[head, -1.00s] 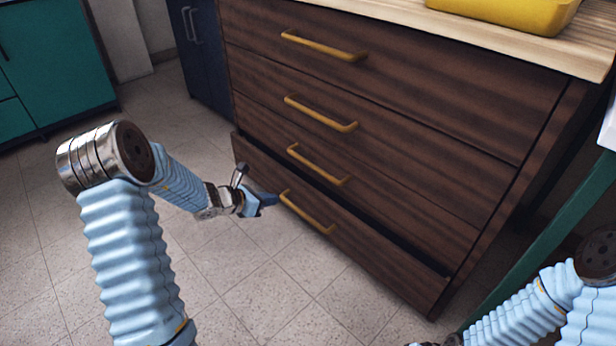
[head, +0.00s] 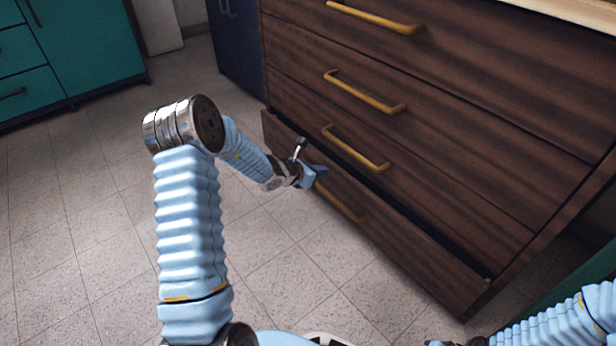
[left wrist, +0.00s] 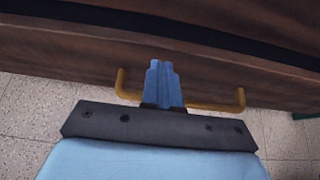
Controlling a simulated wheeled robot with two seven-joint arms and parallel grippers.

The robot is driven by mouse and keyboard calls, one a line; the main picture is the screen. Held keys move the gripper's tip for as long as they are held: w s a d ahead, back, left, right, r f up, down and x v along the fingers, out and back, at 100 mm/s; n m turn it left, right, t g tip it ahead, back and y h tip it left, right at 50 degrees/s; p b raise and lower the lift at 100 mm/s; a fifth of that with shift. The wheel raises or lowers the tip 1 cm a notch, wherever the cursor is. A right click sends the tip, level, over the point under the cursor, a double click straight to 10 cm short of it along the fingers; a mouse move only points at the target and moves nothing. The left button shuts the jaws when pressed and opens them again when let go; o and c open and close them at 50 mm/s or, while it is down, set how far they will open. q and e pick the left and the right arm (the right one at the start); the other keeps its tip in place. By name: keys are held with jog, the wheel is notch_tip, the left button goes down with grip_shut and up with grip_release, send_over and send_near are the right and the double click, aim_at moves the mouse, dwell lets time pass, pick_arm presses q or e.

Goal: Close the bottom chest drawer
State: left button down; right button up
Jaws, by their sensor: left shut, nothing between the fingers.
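The dark wooden chest has a bottom drawer (head: 408,248) that stands slightly out, with a dark gap along its top edge. Its yellow bar handle (head: 343,204) is partly hidden by my left gripper (head: 320,169). In the left wrist view the drawer front (left wrist: 60,57) runs across the picture, and the handle (left wrist: 230,105) shows on both sides of my shut fingers (left wrist: 163,72). My left gripper is shut and empty, at the drawer front by the handle; I cannot tell if it touches. My right arm shows at the lower right; its gripper is not clearly visible.
The upper drawers (head: 385,125) look shut, with yellow handles. A teal cabinet (head: 85,45) and a dark blue cabinet (head: 240,50) stand at the back left. The tiled floor (head: 90,250) left of the chest is clear.

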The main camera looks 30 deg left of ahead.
aim_at(335, 165)
pick_arm(q)
jog(key=shift+w+d, duration=0.4)
jog(key=shift+w, duration=0.45)
jog(key=shift+w+d+f+b, duration=0.1)
jog(key=shift+w+d+b, duration=0.2)
jog(key=shift+w, duration=0.35)
jog(key=shift+w+d+b, duration=0.15)
jog(key=shift+w+d, duration=0.1)
jog(key=shift+w, duration=0.35)
jog(key=shift+a, duration=0.1)
